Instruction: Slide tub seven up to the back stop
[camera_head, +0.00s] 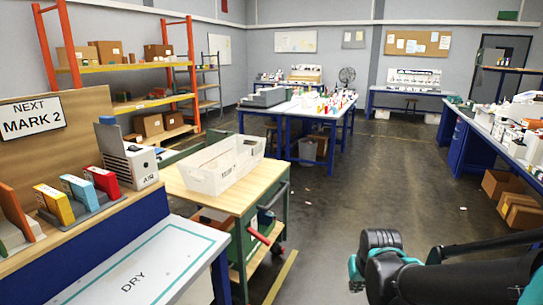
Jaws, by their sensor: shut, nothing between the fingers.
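A white, open-topped tub (212,178) stands upright on the wooden top of a green-framed cart (236,197), left of centre. Small dark marks show on its side, too small to read, so I cannot tell whether it is tub seven. I cannot make out a back stop. My arm reaches in at the lower right, black with teal parts. My gripper is not in view, and no part of my arm in view touches the tub.
At the left, a white bench top marked DRY (135,272) sits beside a shelf with coloured boxes (52,204) and a NEXT MARK 2 sign (33,117). Blue-legged tables (325,112) stand beyond. Cardboard boxes (520,212) lie at right. The middle floor is mostly clear.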

